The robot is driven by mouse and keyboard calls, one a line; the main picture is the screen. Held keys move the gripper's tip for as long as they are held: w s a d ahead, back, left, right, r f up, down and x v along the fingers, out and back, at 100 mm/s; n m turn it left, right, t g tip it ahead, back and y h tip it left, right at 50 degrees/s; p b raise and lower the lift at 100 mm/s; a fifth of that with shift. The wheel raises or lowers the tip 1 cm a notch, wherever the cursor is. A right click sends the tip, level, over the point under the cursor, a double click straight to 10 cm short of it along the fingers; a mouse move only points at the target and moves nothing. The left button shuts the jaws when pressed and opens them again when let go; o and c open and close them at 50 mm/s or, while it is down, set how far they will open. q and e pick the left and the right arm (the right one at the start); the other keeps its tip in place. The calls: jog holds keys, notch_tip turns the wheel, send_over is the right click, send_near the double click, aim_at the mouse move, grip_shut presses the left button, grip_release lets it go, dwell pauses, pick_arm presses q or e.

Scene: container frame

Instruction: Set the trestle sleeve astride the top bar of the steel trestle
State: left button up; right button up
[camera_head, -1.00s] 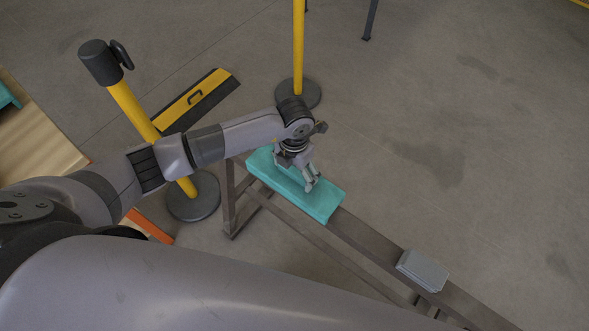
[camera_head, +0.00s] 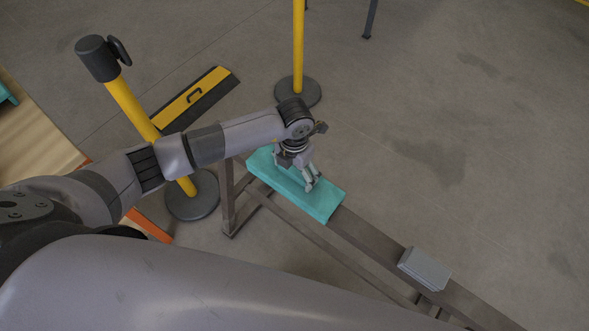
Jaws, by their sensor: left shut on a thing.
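The trestle sleeve is a long teal block (camera_head: 322,205) in the camera_head view. It lies lengthwise over the far left end of the top bar (camera_head: 372,241) of the brown-grey steel trestle (camera_head: 228,205). From above it looks in line with the bar; whether its sides hang down over both faces of the bar cannot be seen. My left gripper (camera_head: 310,183) points down at the middle of the sleeve and is shut on it. The fingertips are partly hidden against the sleeve. My right gripper is not in view.
A grey block (camera_head: 424,268) sits on the bar further right. Two yellow posts stand on dark round bases (camera_head: 192,196) and (camera_head: 298,92) beyond the trestle. A yellow-and-black ramp piece (camera_head: 195,99) lies on the floor. A wooden surface (camera_head: 35,150) is at left. Floor at right is clear.

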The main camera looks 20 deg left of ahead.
pick_arm(q)
jog(key=shift+f+b, duration=1)
jog(key=shift+f, duration=0.3)
jog(key=o, duration=1.1)
